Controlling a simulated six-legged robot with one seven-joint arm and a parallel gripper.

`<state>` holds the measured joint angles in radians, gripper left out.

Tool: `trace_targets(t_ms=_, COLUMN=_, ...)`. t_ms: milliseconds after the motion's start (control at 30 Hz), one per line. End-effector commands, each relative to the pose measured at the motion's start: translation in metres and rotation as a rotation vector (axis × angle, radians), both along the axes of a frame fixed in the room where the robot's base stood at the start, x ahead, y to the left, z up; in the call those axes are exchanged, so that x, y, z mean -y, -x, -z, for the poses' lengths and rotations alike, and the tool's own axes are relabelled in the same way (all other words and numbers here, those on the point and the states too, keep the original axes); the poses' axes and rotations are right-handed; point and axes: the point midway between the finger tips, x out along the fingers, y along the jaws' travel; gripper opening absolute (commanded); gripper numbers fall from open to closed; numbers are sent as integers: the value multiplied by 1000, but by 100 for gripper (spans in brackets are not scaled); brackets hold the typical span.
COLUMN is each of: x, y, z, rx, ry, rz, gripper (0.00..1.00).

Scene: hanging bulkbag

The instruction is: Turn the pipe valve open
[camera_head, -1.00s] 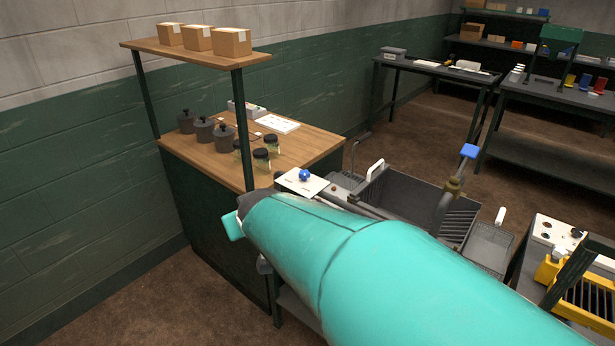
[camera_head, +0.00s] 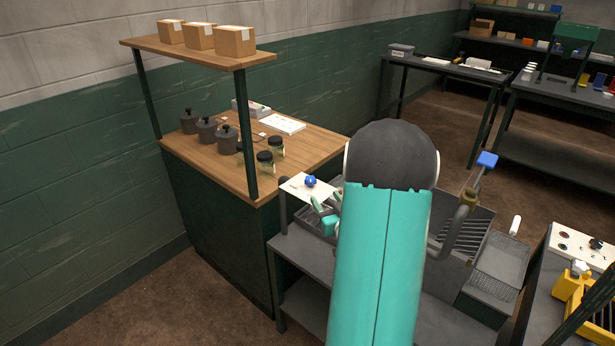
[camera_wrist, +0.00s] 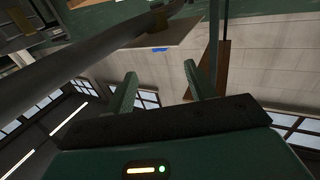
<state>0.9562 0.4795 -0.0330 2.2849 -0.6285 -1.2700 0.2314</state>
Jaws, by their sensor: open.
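The pipe valve has a blue handle (camera_head: 487,160) above a brass-coloured body (camera_head: 468,197) on a grey curved pipe (camera_head: 457,228), right of my arm. My gripper (camera_head: 324,197) is open and empty, left of my arm, close to a white plate (camera_head: 294,187) with a blue knob (camera_head: 310,181). The gripper is well left of the pipe valve. In the wrist view, my gripper's two green fingers (camera_wrist: 160,70) stand apart with nothing between them. A pale panel with a small blue patch (camera_wrist: 160,49) shows beyond them; I cannot tell which part it is.
A wooden counter (camera_head: 305,148) with dark pots and jars (camera_head: 277,147) stands left of the gripper. A dark sink bench (camera_head: 290,255) lies below it. A bench with a yellow rack (camera_head: 580,300) is at right. Open floor (camera_head: 440,130) lies behind.

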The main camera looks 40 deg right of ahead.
Motion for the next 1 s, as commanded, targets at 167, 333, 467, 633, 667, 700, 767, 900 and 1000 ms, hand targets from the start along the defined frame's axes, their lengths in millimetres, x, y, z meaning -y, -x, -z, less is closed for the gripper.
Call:
trace_targets(t_ms=167, x=10, y=-31, z=0, rx=1, ry=0, rz=-5, gripper=55)
trace_targets(t_ms=333, x=23, y=-64, z=0, rx=1, ry=1, rz=-5, gripper=55)
trace_targets(t_ms=467, x=34, y=-89, z=0, rx=1, ry=1, rz=-5, gripper=55)
trace_targets(t_ms=633, x=44, y=-113, z=0, rx=0, ry=0, rz=-5, gripper=55)
trace_targets(t_ms=667, x=45, y=-116, z=-1, rx=0, ry=1, rz=-5, gripper=55)
trace_targets(t_ms=700, x=46, y=-120, z=-1, rx=0, ry=1, rz=-4, gripper=55)
trace_targets(t_ms=767, x=48, y=-123, z=-1, rx=-1, ry=0, rz=-4, gripper=55)
trace_targets(t_ms=900, x=49, y=-126, z=-1, rx=-1, ry=0, rz=-3, gripper=55)
trace_targets(t_ms=1000, x=49, y=-126, z=-1, rx=-1, ry=0, rz=-3, gripper=55)
